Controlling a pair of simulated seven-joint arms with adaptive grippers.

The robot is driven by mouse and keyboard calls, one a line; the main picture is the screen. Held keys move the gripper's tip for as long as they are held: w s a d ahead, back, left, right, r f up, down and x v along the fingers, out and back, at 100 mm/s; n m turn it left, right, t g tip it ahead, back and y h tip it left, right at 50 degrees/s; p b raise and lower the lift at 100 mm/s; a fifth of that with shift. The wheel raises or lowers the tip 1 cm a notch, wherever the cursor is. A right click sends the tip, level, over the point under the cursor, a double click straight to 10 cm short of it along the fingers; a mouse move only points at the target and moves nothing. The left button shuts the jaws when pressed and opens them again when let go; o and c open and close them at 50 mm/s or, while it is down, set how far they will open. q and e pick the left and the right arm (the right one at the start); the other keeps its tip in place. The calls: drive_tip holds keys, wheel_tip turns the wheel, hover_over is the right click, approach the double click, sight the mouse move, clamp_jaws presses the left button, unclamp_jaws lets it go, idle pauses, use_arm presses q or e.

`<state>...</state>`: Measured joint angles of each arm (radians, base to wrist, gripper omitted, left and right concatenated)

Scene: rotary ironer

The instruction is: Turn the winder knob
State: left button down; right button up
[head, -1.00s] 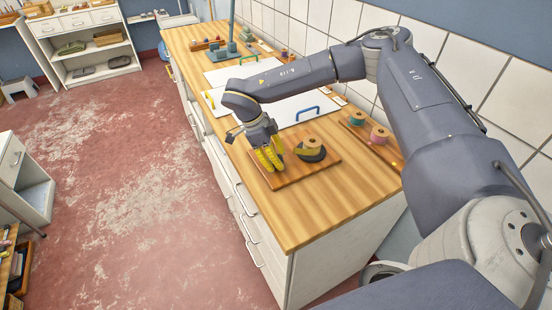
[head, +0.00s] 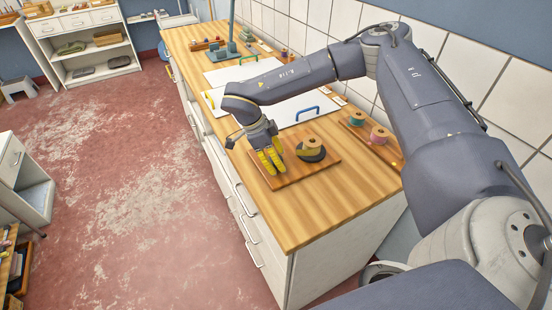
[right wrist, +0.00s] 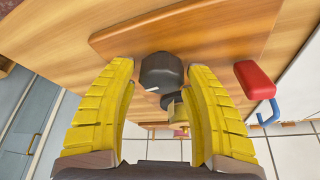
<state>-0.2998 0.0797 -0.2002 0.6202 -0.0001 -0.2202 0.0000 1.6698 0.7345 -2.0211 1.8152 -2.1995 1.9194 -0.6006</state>
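The winder is a wooden board (head: 326,167) on the near end of the worktop, with a wooden spool (head: 312,142) on a dark round base. Its dark knob (right wrist: 161,72) with a white mark shows in the right wrist view, between the fingertips of my right gripper. In the head view the gripper hides the knob. My right gripper (head: 271,163) points down over the board's left part. Its yellow fingers are apart, one on each side of the knob, with gaps visible. The spool (right wrist: 178,112) is partly hidden behind the right finger. My left gripper is not in view.
A rack with coloured spools (head: 377,135) stands right of the board by the tiled wall. A white panel with a blue handle (head: 307,114) lies behind it. A red block (right wrist: 255,80) is right of the fingers in the wrist view. The worktop's near end (head: 310,215) is clear.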

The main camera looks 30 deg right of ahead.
drive_tip(key=shift+o, duration=1.1)
drive_tip(key=shift+w+r, duration=0.1)
drive_tip(key=v, duration=1.2)
